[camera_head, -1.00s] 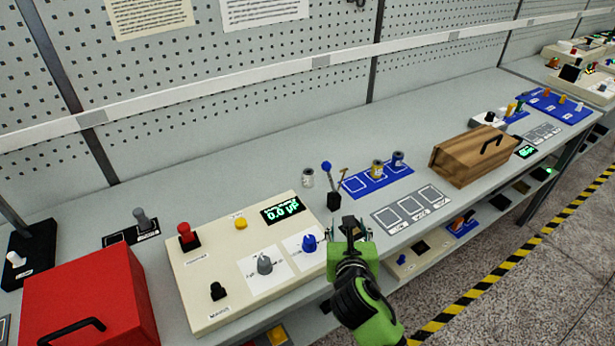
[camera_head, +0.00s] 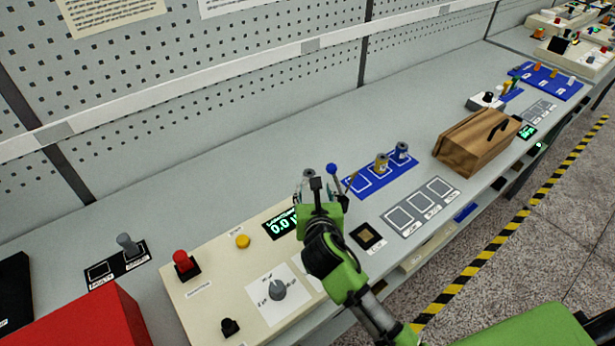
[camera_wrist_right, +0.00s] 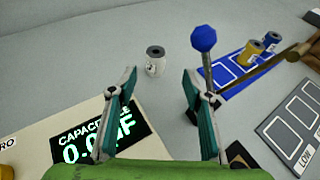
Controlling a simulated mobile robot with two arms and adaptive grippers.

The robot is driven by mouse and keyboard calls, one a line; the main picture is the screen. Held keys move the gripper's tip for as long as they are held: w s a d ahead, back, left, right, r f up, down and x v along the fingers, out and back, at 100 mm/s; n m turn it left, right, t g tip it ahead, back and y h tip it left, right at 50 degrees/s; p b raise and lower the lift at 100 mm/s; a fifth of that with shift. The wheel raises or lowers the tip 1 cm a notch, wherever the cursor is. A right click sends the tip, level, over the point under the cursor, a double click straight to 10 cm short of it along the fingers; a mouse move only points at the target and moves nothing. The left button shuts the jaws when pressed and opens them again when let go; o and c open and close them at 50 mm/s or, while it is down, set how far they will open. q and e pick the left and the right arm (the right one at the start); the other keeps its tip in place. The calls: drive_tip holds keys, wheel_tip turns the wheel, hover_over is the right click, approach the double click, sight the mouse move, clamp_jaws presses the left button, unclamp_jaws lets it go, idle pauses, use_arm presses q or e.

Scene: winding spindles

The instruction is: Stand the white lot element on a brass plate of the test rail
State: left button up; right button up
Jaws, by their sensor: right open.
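A white cylindrical element with a dark hole in its top stands upright on the grey bench in the right wrist view (camera_wrist_right: 155,62). In the head view it is mostly hidden behind my right gripper (camera_head: 318,192). The gripper is open and empty, its fingertips apart on the near side of the element (camera_wrist_right: 160,78), not visibly touching it. A black block with a brass-coloured square plate (camera_head: 368,236) lies right of the gripper; the rest of the test rail is not clearly made out. My left gripper is not in view.
A blue-knobbed lever (camera_wrist_right: 203,40) rises close to the right finger. The cream capacitance panel (camera_head: 215,290) lies left below. A blue tray (camera_head: 382,180) with two cylinders, a grey-slot card (camera_head: 408,222) and a wooden box (camera_head: 468,150) lie right. Bench behind is clear.

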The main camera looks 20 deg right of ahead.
sight(309, 173)
drive_tip(key=x, duration=0.4)
drive_tip(key=shift+f, duration=0.1)
drive_tip(key=shift+w+f, duration=0.15)
drive_tip(key=shift+w, duration=0.95)
drive_tip(key=x, duration=0.3)
drive_tip(key=shift+w+a+p, duration=0.15)
drive_tip(key=shift+p, duration=0.2)
drive_tip(key=shift+w+f, duration=0.15)
drive_tip(key=shift+w, duration=0.05)
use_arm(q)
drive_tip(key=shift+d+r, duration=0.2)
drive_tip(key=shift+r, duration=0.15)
